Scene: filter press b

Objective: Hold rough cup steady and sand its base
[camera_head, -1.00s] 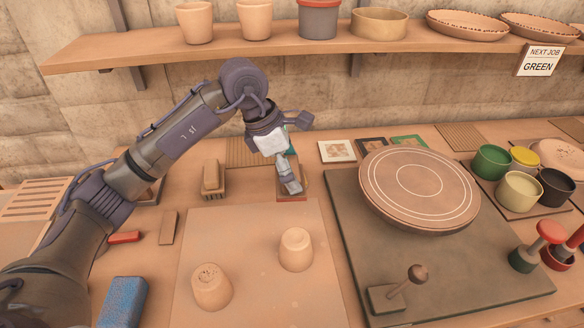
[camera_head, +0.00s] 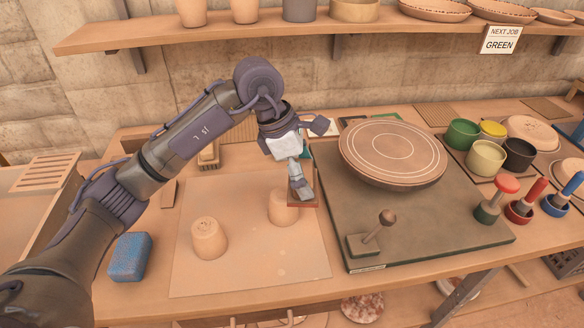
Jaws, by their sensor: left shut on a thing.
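Two clay cups stand upside down on the pale work board (camera_head: 250,270). The left cup (camera_head: 209,240) has a rough, pitted patch on its upturned base. The right cup (camera_head: 281,210) is partly hidden by my gripper. My left gripper (camera_head: 301,190) is shut on a reddish-brown block (camera_head: 309,204), mostly hidden by the fingers. The block is just right of the right cup's top; I cannot tell if they touch. My right gripper is not in view.
A blue sponge (camera_head: 130,257) lies left of the board. A round turntable (camera_head: 393,150) and a knobbed tool (camera_head: 373,232) stand on a dark mat to the right. Colour pots (camera_head: 487,157) and stamps (camera_head: 493,200) are farther right. The board's front is clear.

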